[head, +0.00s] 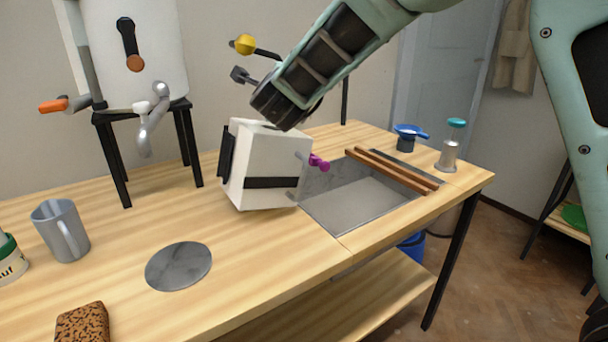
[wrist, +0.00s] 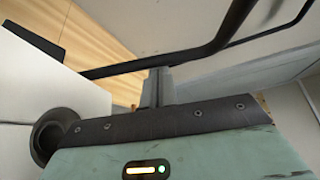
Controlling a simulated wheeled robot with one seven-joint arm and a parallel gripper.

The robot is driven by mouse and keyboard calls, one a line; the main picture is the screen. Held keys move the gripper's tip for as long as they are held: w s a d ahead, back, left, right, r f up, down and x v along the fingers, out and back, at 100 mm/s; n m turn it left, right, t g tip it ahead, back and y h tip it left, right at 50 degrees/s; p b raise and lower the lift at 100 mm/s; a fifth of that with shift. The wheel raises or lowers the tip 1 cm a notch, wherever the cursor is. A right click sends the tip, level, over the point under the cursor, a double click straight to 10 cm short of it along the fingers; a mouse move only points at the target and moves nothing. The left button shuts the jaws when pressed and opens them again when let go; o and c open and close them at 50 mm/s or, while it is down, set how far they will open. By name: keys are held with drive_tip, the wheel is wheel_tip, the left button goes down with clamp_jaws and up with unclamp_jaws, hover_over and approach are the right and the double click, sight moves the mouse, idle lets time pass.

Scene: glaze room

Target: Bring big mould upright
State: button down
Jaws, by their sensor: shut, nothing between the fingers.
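The big mould (head: 262,165) is a white block with a black band and a dark piece on its left side. It stands tilted on the wooden worktop, beside the sink's left edge. A magenta knob (head: 319,162) sticks out near its right side. In the wrist view a white surface, probably the mould (wrist: 45,85), fills the left. In the wrist view my gripper (wrist: 158,86) is shut and empty. Whether it touches the mould cannot be told.
A grey sink (head: 350,205) with wooden slats (head: 392,170) lies right of the mould. A grey mug (head: 61,232), a round grey disc (head: 179,266) and a sponge (head: 82,323) lie left and front. A white machine on a black stand (head: 115,160) is behind left.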

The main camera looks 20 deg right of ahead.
drive_tip(key=shift+s+a+r+n+t+b, duration=0.2)
drive_tip(key=shift+a+n, duration=0.25)
drive_tip(key=shift+a, duration=0.3)
drive_tip(key=shift+s+a+r+n+t+b, duration=0.1)
drive_tip(key=shift+s+a+r+n+t, duration=0.2)
drive_tip(key=shift+a+n, duration=0.3)
drive_tip(key=shift+s+a+r+n+t+b, duration=0.1)
drive_tip(key=shift+s+a+r+n+t, duration=0.2)
drive_tip(key=shift+a, duration=0.55)
drive_tip(key=shift+a, duration=0.15)
